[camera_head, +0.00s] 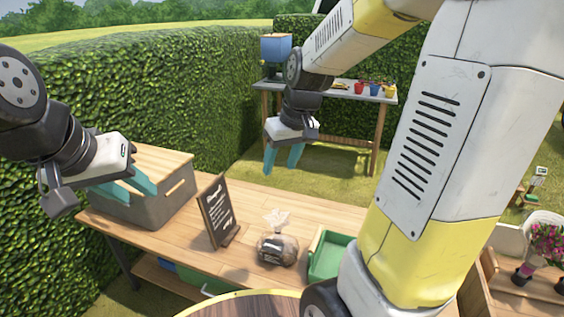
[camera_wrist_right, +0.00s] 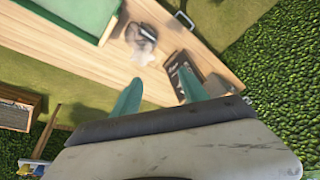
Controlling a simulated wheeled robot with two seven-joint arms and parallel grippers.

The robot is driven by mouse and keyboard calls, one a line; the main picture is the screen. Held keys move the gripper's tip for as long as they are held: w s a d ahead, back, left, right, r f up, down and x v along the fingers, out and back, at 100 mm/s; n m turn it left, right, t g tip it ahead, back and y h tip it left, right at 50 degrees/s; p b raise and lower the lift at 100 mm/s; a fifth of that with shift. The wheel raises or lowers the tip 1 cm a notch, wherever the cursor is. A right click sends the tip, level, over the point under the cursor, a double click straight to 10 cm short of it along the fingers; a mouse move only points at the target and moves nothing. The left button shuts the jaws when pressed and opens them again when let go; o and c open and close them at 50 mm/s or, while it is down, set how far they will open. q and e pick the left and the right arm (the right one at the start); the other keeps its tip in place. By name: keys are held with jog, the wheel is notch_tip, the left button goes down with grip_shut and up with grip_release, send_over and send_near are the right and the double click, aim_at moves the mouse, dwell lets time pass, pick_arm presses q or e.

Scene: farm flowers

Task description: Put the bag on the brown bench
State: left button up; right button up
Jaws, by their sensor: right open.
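The bag (camera_head: 277,249) is clear plastic with brown contents and a gathered top. It stands on a light wooden tabletop (camera_head: 165,240), and also shows in the right wrist view (camera_wrist_right: 140,40). My right gripper (camera_head: 281,168) is open and empty, in the air above and beyond the bag. In the right wrist view its two teal fingers (camera_wrist_right: 158,88) are apart, with the bag past the left fingertip. My left gripper (camera_head: 149,196) is empty with its teal fingers apart, by the grey crate at the left. I cannot tell for sure which surface is the brown bench.
A black sign (camera_head: 216,210) stands just left of the bag, a green tray (camera_head: 328,258) just right. A lidded grey crate (camera_head: 165,205) is at the left end. A back table (camera_head: 345,92) holds small pots. Flowers (camera_head: 548,245) are at right. My right arm hides much of the right side.

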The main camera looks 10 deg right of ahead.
jog(key=s+r+m+t, duration=0.1)
jog(key=s+r, duration=0.2)
jog(key=s, duration=0.4)
jog(key=s+r+m+t, duration=0.1)
jog(key=s+r+t, duration=0.1)
jog(key=s+r, duration=0.2)
jog(key=s, duration=0.3)
jog(key=shift+a+r+m, duration=0.15)
jog(key=shift+a+m, duration=0.15)
